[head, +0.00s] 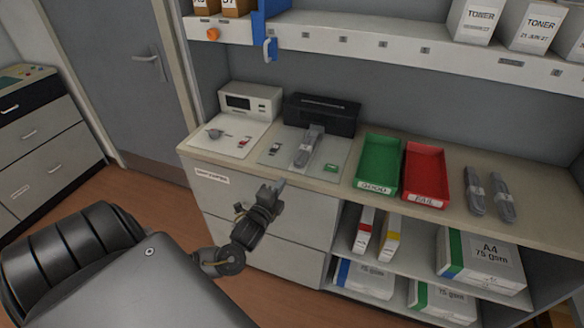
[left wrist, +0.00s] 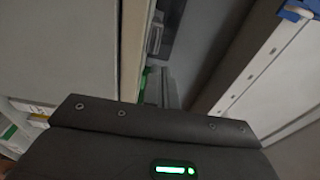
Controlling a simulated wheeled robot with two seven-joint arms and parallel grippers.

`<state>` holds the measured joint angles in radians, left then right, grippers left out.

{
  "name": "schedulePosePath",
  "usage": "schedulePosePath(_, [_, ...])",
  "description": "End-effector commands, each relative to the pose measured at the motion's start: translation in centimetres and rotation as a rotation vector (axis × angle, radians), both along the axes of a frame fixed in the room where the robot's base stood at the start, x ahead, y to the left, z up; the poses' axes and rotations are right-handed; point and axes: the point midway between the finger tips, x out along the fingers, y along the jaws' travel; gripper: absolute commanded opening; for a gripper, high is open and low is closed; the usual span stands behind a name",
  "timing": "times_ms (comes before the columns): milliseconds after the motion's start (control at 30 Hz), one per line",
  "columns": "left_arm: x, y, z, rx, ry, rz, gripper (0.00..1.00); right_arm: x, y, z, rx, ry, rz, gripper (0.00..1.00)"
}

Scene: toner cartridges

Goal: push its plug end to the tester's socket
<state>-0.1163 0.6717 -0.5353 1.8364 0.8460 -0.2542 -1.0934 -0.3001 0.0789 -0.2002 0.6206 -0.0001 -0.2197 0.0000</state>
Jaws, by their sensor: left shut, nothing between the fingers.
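A grey toner cartridge (head: 308,147) lies lengthwise on a flat pale plate (head: 333,153) on the counter. Its far end points at a long black unit (head: 322,114) at the back; whether it touches is too small to tell. A white box with a dark display (head: 250,102) stands to the left, with a white panel (head: 226,135) before it. I cannot make out a socket. My left gripper (head: 277,188) is shut and empty, in front of the counter's front edge and below the cartridge in the head view. My right gripper is out of view.
A green tray (head: 378,164) marked GOOD and a red tray (head: 426,174) stand right of the plate. Two grey cartridges (head: 475,196) (head: 502,199) lie further right. A shelf (head: 380,45) with toner boxes overhangs the back. A blue hook (head: 268,48) hangs from it.

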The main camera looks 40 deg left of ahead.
Motion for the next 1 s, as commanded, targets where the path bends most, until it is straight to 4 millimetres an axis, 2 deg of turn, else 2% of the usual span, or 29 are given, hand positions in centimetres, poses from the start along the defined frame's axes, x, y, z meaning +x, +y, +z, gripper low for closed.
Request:
schedulePosePath(33, [1.2, 0.4, 0.4, 0.003, -0.003, 0.002, 0.0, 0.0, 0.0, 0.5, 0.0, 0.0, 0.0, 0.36])
schedulePosePath(200, [4.4, 1.2, 0.3, 0.002, -0.001, 0.001, 0.0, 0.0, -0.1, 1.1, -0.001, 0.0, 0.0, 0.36])
schedulePosePath(400, [7.2, 1.9, 0.2, -0.001, 0.0, 0.0, 0.0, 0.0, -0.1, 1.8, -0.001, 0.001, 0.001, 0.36])
schedulePosePath(600, [8.3, 2.2, 0.0, -0.002, 0.0, -0.001, 0.0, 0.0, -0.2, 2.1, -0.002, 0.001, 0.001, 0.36])
schedulePosePath(1000, [8.6, 2.3, -0.1, -0.002, 0.0, -0.001, 0.0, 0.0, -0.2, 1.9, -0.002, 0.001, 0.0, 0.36])
